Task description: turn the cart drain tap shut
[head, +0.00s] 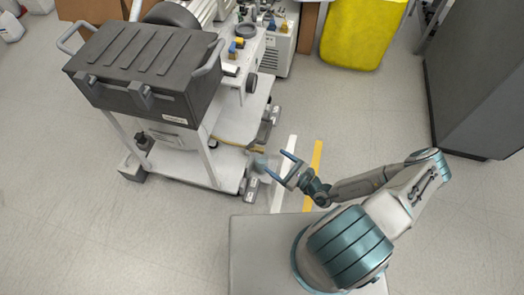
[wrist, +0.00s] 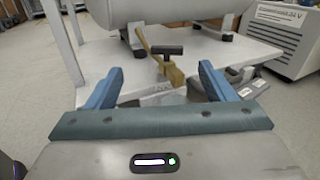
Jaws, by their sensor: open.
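The cart drain tap is a brass pipe and valve body (wrist: 173,74) with a black bar handle (wrist: 168,49), below a white tank on the cart's lower shelf. In the wrist view the handle lies roughly crosswise to the brass pipe. My gripper (wrist: 161,68) is open and empty, its blue fingers spread left and right of the tap in the picture, with the handle beyond the fingertips. In the head view my gripper (head: 279,163) is beside the cart's lower right corner. Brass shows at the shelf edge there (head: 230,143), but the handle cannot be made out.
The cart's white lower shelf (wrist: 222,51) and white leg (wrist: 63,40) are close to the fingers. A dark grey lidded case (head: 145,65) sits on top of the cart. A yellow bin (head: 362,35) and a grey cabinet (head: 480,80) stand further off.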

